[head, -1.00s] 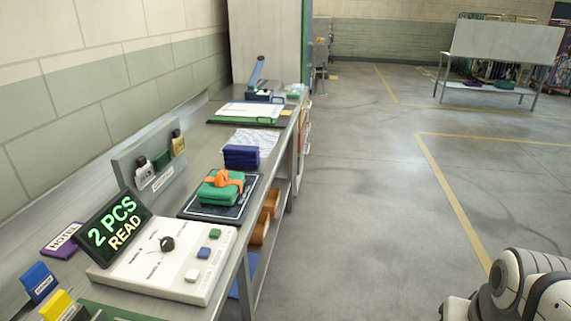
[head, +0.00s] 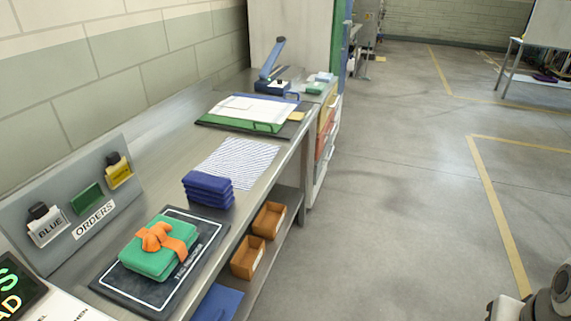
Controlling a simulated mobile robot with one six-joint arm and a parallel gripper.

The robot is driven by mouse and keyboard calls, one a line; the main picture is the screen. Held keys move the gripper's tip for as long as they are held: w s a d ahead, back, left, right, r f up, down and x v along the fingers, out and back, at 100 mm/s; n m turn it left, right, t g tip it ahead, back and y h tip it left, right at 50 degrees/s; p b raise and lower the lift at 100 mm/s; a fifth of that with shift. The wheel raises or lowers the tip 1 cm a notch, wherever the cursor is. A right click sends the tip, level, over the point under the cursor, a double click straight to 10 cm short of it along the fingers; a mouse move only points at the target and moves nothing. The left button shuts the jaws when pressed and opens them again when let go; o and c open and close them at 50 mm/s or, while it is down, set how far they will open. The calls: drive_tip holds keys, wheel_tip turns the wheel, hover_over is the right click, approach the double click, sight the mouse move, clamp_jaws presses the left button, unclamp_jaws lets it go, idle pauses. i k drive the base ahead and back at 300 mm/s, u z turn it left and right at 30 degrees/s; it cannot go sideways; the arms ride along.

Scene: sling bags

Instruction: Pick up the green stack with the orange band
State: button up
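The green stack (head: 150,262) lies on a dark mat (head: 208,238) with a white border, on the metal bench at the lower left of the head view. An orange band (head: 160,238) wraps around it and is bunched into a knot on top. The stack sits flat and nothing touches it from above. My gripper does not show in the head view. Only a white and grey part of my arm (head: 563,292) shows at the lower right corner, well away from the stack.
A dark blue stack (head: 208,190) stands just behind the mat, beside a striped sheet (head: 240,160). An ORDERS board (head: 75,205) with tags leans at the left. Orange bins (head: 247,258) sit on the shelf below. The floor at the right is clear.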

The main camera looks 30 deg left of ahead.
sight(155, 251)
drive_tip(key=z, duration=0.05)
drive_tip(key=i, duration=1.45)
drive_tip(key=u, duration=4.05)
drive_tip(key=i, duration=1)
drive_tip(key=z, duration=0.05)
